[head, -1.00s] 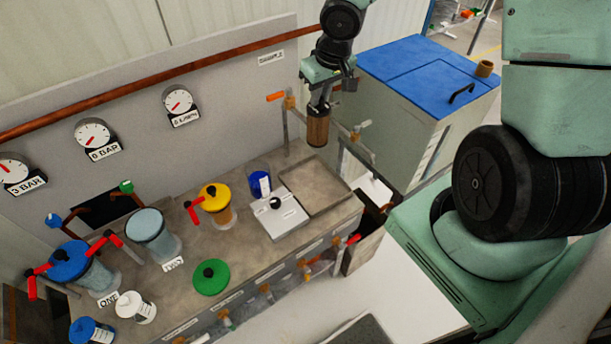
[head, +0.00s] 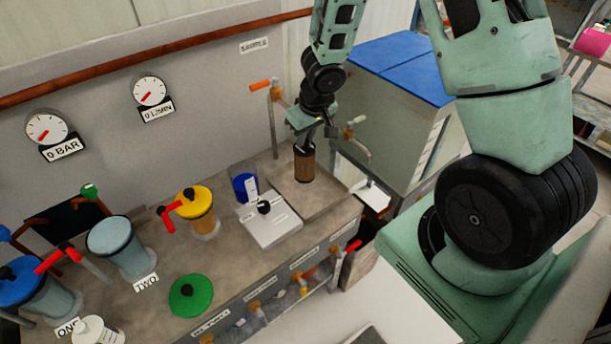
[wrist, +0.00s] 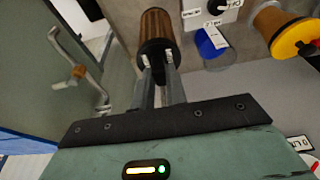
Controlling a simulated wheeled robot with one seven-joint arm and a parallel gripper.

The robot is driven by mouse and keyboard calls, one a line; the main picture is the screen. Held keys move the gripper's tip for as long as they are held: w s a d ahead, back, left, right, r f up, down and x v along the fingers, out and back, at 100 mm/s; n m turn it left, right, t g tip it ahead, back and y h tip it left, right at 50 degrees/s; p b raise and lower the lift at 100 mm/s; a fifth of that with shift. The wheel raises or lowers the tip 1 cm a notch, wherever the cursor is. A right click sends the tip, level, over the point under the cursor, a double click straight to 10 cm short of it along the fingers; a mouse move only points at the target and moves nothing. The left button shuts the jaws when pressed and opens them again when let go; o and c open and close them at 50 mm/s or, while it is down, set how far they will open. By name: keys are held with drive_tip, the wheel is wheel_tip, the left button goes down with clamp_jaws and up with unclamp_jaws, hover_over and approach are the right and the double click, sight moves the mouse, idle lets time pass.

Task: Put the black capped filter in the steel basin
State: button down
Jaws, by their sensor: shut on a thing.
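The black capped filter (head: 304,168), a brown ribbed cylinder with a black top, is upright in my gripper (head: 305,147). The wrist view also shows the filter (wrist: 155,28), with both fingertips of my gripper (wrist: 156,57) closed on its black cap.
A white block with a black knob (head: 265,208) and a blue-filled clear beaker (head: 243,184) stand left of the basin. A tap with an orange handle (head: 262,85) rises behind it. A yellow-capped housing (head: 196,208) and a green lid (head: 190,295) are farther left.

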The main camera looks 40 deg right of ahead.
sight(305, 165)
drive_tip(key=shift+f+b, duration=4.2)
drive_tip(key=shift+f, duration=0.85)
drive_tip(key=shift+f, duration=0.2)
drive_tip(key=c, duration=1.4)
unclamp_jaws()
drive_tip(key=shift+r, duration=0.1)
